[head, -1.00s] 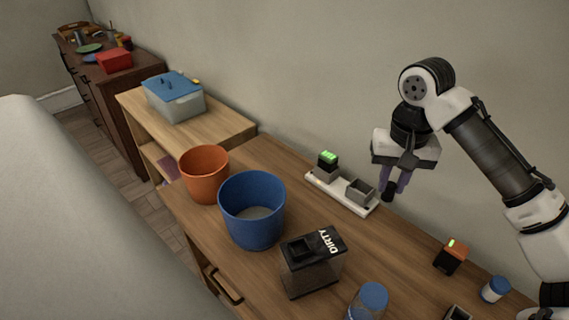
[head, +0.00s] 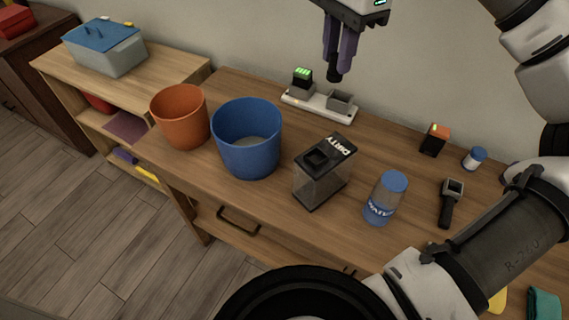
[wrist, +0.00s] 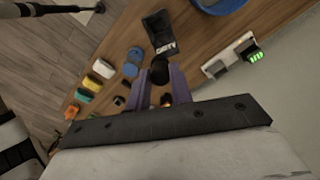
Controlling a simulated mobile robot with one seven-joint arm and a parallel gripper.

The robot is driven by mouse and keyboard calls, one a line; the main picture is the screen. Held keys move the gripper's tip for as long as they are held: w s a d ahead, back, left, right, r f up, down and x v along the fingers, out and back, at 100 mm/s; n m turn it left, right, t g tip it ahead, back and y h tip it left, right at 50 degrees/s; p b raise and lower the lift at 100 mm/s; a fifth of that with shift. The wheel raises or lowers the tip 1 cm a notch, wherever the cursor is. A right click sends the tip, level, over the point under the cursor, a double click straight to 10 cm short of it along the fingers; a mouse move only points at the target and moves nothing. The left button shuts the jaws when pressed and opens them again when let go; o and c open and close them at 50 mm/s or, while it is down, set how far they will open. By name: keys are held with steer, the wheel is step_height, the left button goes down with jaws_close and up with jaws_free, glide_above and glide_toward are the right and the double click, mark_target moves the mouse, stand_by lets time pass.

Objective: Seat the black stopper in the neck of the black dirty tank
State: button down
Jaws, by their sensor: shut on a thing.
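My gripper (head: 339,60) is shut on the black stopper (head: 334,75), which hangs below its purple fingertips in the air. The stopper also shows between the fingertips in the wrist view (wrist: 160,68). The dirty tank (head: 323,178) stands upright on the wooden bench, with clear walls, a black top marked DIRTY and a square dark opening in that top. In the wrist view the tank (wrist: 160,25) lies just beyond the stopper. The stopper is above the bench and apart from the tank.
A blue bucket (head: 248,147) and an orange bucket (head: 180,122) stand left of the tank. A blue-capped water container (head: 385,201) stands close on its right. A white charger (head: 320,104) with a green-lit battery is behind. A handheld tool (head: 450,205) lies farther right.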

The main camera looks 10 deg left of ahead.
steer(key=s+m, duration=0.1)
glide_above(316, 160)
step_height(316, 160, down, 19)
steer(key=shift+s+f+p, duration=0.1)
steer(key=shift+f+p, duration=0.05)
steer(key=shift+p, duration=0.2)
stand_by(0.3)
steer(key=shift+f, duration=0.2)
steer(key=c, duration=1.3)
jaws_free()
steer(key=shift+r, duration=0.1)
steer(key=shift+o, duration=0.2)
step_height(316, 160, up, 12)
steer(key=b, duration=0.1)
steer(key=shift+r, duration=0.15)
